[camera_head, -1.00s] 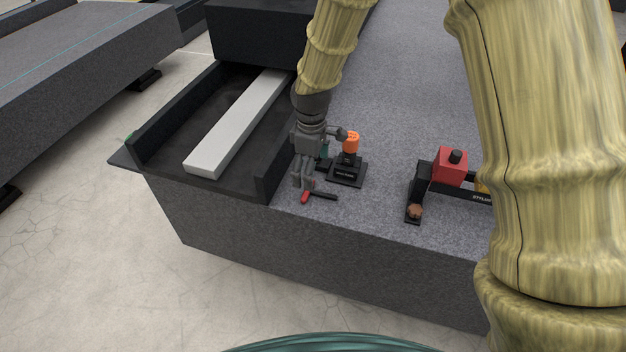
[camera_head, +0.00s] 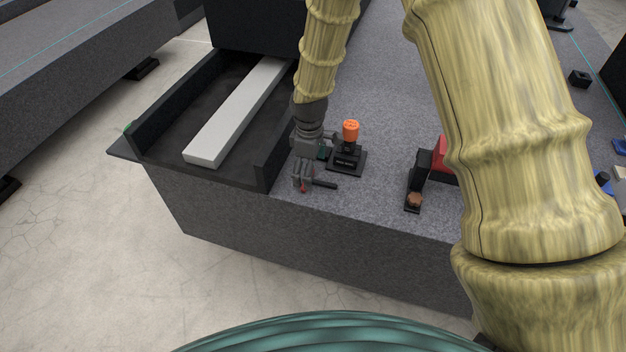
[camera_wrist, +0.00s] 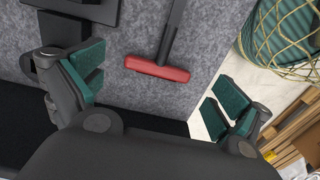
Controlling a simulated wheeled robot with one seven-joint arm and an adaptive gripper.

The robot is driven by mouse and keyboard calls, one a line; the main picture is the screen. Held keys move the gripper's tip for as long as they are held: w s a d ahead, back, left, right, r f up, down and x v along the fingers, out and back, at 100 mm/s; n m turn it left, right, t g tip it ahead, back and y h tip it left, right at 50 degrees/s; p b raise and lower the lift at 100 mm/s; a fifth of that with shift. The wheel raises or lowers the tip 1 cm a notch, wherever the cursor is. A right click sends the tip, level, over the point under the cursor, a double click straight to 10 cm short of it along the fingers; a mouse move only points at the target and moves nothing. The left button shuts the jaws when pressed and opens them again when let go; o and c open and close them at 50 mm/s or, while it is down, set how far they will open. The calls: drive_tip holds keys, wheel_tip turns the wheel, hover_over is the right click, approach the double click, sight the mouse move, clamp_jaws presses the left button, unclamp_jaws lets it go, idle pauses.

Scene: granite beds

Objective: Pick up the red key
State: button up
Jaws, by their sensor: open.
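The red key (camera_wrist: 157,69) lies on the granite bed in the wrist view, a red crossbar with a dark shaft running up the picture. In the head view its dark shaft (camera_head: 324,184) shows beside my fingers, and most of the red bar is hidden behind them. My gripper (camera_wrist: 160,95) is open and empty, its teal-padded fingers spread to either side of the red bar without visible contact. In the head view my gripper (camera_head: 302,186) points down over the key near the bed's front edge.
A black stand with an orange knob (camera_head: 351,131) is close to my gripper's right. A black tray (camera_head: 150,152) holding a pale bar (camera_head: 232,115) lies to the left. A red and black device (camera_head: 438,160) stands further right, partly behind my arm.

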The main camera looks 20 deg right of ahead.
drive_tip(key=shift+w+f, duration=0.1)
drive_tip(key=shift+f, duration=1.3)
drive_tip(key=shift+a, duration=0.1)
drive_tip(key=shift+c, duration=0.2)
drive_tip(key=c, duration=1)
drive_tip(key=shift+o, duration=0.2)
